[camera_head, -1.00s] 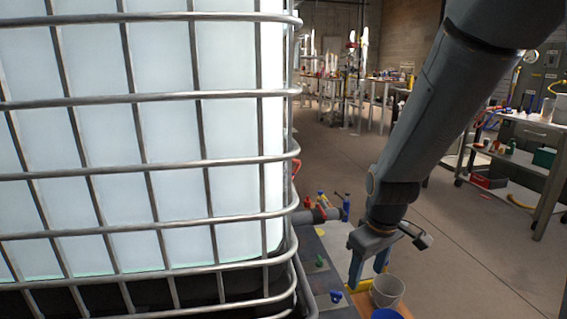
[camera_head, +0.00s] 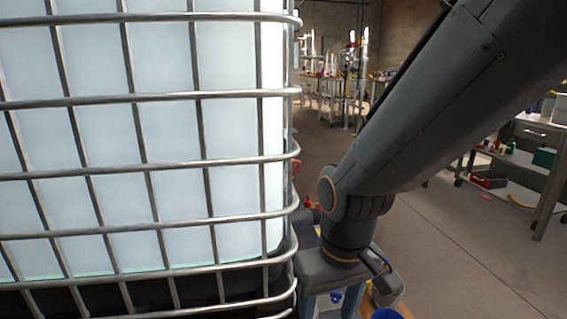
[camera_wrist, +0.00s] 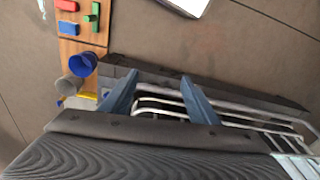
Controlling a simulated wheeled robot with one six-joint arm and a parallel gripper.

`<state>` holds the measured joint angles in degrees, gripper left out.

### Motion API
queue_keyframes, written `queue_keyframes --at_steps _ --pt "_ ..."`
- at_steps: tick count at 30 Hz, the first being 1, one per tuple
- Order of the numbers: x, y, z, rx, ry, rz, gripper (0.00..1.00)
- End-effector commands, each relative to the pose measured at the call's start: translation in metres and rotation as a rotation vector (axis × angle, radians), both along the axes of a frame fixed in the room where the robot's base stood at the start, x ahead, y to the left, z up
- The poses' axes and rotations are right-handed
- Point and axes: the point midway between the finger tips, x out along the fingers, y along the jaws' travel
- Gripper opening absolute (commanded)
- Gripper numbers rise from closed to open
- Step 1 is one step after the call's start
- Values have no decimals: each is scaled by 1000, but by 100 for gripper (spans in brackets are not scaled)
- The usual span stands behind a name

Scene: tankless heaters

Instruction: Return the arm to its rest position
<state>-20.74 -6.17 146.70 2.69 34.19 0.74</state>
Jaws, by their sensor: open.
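My gripper (camera_head: 333,300) hangs pointing down at the end of my arm, just right of the caged white tank (camera_head: 150,150) in the head view. In the wrist view its two blue fingers (camera_wrist: 152,97) stand wide apart with nothing between them. Behind the fingers in that view lie the metal bars (camera_wrist: 230,115) of a cage. My forearm runs from the upper right down to the wrist and hides part of the room.
A workbench (camera_head: 535,140) stands at the right. Open floor (camera_head: 460,240) lies between the arm and that bench.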

Motion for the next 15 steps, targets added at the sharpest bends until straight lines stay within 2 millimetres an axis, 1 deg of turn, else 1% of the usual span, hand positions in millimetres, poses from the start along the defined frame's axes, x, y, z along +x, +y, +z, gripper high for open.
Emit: queue_keyframes --at_steps 1,3,9,13,15 --pt "-7 8 2 -1 8 27 55" --pt "-15 16 5 -3 22 54 55" --pt "-36 34 11 -8 52 125 55" --pt "-50 44 15 -12 72 167 55" --pt "-49 38 22 -13 73 148 55"
